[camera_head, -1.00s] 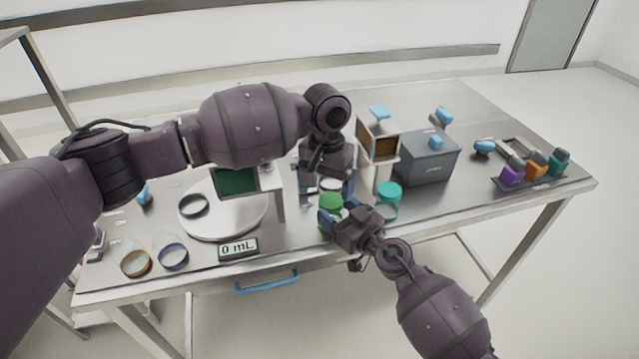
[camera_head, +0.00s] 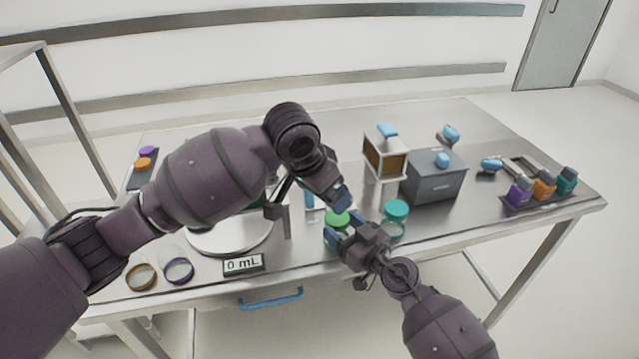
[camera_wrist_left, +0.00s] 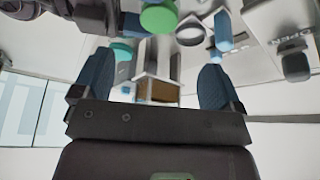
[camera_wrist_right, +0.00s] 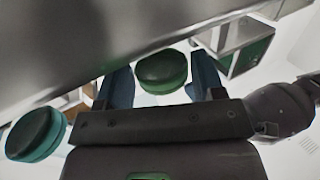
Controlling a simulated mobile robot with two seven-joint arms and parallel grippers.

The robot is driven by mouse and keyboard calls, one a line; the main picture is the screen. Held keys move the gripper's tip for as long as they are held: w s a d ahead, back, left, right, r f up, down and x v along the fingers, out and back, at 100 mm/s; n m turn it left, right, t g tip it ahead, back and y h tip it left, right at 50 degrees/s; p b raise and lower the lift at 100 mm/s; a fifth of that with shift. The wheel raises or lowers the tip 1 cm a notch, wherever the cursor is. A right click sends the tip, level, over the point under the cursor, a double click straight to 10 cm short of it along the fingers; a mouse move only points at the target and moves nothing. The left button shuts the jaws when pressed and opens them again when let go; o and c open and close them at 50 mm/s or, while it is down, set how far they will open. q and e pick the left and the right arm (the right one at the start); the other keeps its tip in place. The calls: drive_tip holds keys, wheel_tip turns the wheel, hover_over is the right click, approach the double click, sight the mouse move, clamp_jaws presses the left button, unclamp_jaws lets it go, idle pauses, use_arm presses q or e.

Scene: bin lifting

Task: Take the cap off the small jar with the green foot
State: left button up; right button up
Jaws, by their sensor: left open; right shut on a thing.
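The small jar (camera_head: 338,218) shows mostly as a round green part between the fingers of my right gripper (camera_head: 343,229), near the table's front edge. In the right wrist view the green part (camera_wrist_right: 162,72) sits between the blue fingers; the rest of the jar is hard to make out. My right gripper is shut on the jar. My left gripper (camera_head: 338,194) is open and empty, tilted, just above and behind the jar. In the left wrist view a green disc (camera_wrist_left: 159,17) lies beyond the open fingers, apart from them.
A teal-capped jar (camera_head: 396,212) stands close to the right of my right gripper. Behind are a wooden box (camera_head: 385,155) and a grey box (camera_head: 435,176). A round scale with a 0 mL display (camera_head: 243,263) and two rings (camera_head: 179,270) are to the left. Coloured bottles (camera_head: 543,186) stand far right.

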sight(335, 218)
use_arm(q)
drive_tip(key=x, duration=1)
drive_tip(key=shift+s, duration=0.1)
drive_tip(key=c, duration=1.1)
drive_tip(key=shift+o, duration=0.2)
drive_tip(key=shift+a+r, duration=0.1)
drive_tip(key=shift+r, duration=0.45)
drive_tip(key=shift+r, duration=0.3)
drive_tip(key=shift+r, duration=0.35)
